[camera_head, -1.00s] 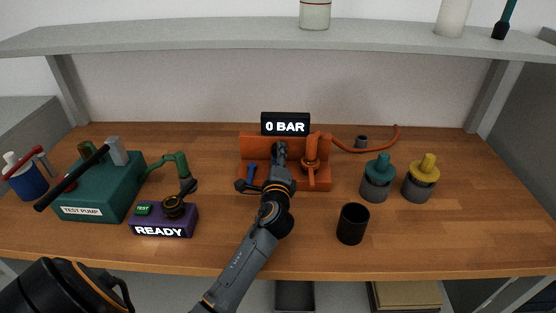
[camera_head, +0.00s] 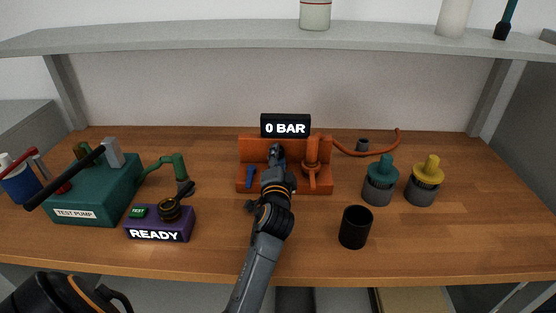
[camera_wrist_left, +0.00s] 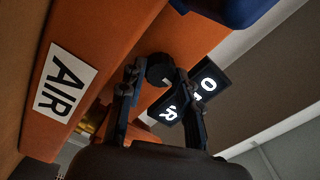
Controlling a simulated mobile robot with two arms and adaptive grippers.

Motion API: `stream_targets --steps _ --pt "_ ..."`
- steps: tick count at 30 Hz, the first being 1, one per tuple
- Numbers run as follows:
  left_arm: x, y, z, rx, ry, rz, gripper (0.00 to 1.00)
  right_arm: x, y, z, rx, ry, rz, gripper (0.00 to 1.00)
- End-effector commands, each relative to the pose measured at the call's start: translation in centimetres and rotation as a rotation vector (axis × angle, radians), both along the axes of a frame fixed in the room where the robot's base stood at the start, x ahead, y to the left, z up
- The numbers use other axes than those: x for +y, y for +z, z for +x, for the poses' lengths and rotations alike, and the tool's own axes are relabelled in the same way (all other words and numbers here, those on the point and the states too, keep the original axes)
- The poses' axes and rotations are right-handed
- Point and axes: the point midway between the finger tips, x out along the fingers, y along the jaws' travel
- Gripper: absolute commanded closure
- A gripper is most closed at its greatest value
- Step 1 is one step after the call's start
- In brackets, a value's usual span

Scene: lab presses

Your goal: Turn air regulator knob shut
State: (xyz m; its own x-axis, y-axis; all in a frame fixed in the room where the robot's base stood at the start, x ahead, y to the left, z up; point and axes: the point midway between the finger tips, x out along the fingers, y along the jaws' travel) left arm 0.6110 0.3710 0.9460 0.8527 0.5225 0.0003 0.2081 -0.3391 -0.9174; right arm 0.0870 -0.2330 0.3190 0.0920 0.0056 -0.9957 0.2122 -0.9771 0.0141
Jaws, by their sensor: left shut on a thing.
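The orange air regulator block (camera_head: 253,150) stands at the back middle of the bench, with a black display (camera_head: 286,126) above it reading "0 BAR". My left gripper (camera_head: 276,152) reaches in front of the block, and the arm hides much of the middle. In the left wrist view, a dark round knob (camera_wrist_left: 160,69) lies between the fingertips of my left gripper (camera_wrist_left: 163,84), which is shut on it. A white "AIR" label (camera_wrist_left: 65,83) shows on the orange face to the left. The display shows behind the fingers, partly covered.
A blue lever (camera_head: 249,177) and an orange pipe (camera_head: 311,160) flank my arm at the block. A green test pump (camera_head: 95,195) and a purple "READY" box (camera_head: 160,228) stand left. A black cup (camera_head: 355,227) and teal (camera_head: 379,182) and yellow-topped (camera_head: 424,181) fittings stand right.

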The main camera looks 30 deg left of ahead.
Motion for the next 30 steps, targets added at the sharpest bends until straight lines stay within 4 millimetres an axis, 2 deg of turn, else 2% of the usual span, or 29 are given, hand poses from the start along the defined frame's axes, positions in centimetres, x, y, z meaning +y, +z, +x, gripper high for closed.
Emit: stream_targets --steps 20,21,23,24,30 --pt "0.0 -0.1 -0.02 -0.028 0.001 -0.051 0.99 -0.31 -0.18 -0.02 0.0 0.001 -0.003 0.44" --pt "0.01 -0.11 -0.03 -0.028 0.001 -0.051 0.59 -0.32 -0.19 -0.03 0.0 0.001 -0.003 0.44" --pt "0.0 -0.1 -0.02 -0.028 0.0 -0.05 0.47 -0.32 -0.19 -0.03 0.0 0.001 -0.003 0.44" --pt "0.01 -0.09 -0.02 -0.028 0.0 -0.05 0.44 -0.31 -0.18 -0.03 0.0 0.001 -0.003 0.44" --pt "0.01 -0.04 -0.02 -0.028 0.001 -0.048 0.44 -0.31 -0.18 -0.04 0.0 0.002 -0.003 0.44"
